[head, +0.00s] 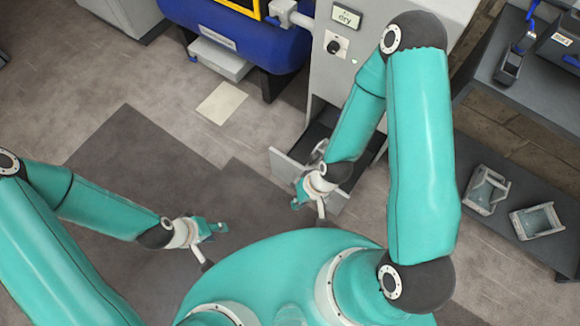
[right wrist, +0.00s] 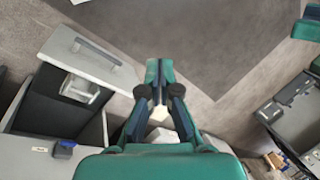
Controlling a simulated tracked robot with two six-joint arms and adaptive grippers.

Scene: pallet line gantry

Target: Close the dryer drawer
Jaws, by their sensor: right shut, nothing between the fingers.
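The dryer (head: 350,50) is a grey cabinet with a dark knob, at the top middle of the head view. Its drawer stands open low down, with a dark inside (right wrist: 42,112) and a light grey front panel (head: 284,164). In the right wrist view the front panel (right wrist: 112,72) carries a bar handle (right wrist: 97,53). My right gripper (head: 299,196) is shut and empty, close to the panel, hiding part of it. In the right wrist view its fingertips (right wrist: 159,68) are beside the panel's right end; I cannot tell whether they touch. My left gripper (head: 214,228) hangs away to the left, its fingers too small to judge.
A blue tank machine (head: 240,35) stands left of the dryer, with a pale sheet (head: 221,103) on the floor before it. A dark shelf unit (head: 520,120) on the right holds two grey frames (head: 486,190). The floor left of the drawer is clear.

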